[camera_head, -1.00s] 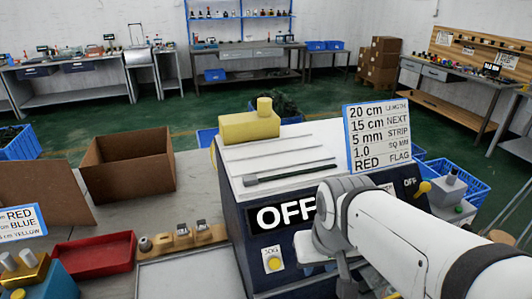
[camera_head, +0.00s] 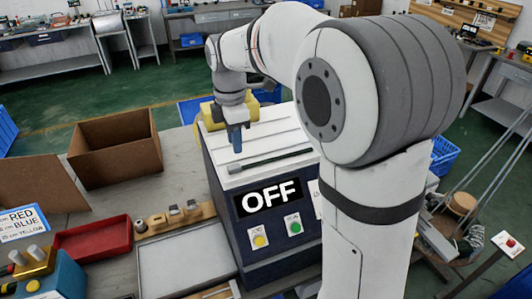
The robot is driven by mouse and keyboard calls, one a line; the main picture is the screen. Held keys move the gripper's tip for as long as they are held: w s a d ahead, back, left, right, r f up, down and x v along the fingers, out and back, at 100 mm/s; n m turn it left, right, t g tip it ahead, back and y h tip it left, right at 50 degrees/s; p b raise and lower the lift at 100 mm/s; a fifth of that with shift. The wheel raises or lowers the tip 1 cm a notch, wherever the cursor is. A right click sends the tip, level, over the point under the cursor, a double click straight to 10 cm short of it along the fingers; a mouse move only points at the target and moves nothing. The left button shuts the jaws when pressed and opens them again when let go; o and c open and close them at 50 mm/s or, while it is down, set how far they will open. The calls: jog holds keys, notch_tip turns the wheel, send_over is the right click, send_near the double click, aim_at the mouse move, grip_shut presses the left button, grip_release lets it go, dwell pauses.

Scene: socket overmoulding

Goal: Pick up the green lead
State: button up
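A thin dark lead (camera_head: 272,158), greenish-black, lies across the white top of the dark blue machine (camera_head: 215,180). It is the only dark lead on that top; its green is hard to make out. My gripper (camera_head: 236,150) points down over the machine top, its blue fingers near the left end of the lead and appearing slightly behind it in the picture. A small gap shows between fingertips and lead. The fingers overlap in this view, so whether they are open or shut does not show. Nothing is seen hanging from them.
The machine's front reads OFF, with yellow and green buttons below. A yellow block (camera_head: 209,116) sits at the back of its top, partly behind my gripper. An open cardboard box (camera_head: 115,150), a red tray (camera_head: 92,240) and a grey tray (camera_head: 185,262) lie to the left.

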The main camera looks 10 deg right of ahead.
aim_at(234, 166)
jog(key=f, duration=0.2)
jog(key=f+p, duration=0.1)
jog(key=f, duration=0.1)
jog(key=a+f, duration=0.1)
jog(key=f, duration=0.2)
jog(key=shift+s+f+p, duration=0.1)
jog(key=shift+s+p, duration=0.05)
jog(key=shift+p, duration=0.2)
jog(key=shift+c, duration=0.2)
grip_shut()
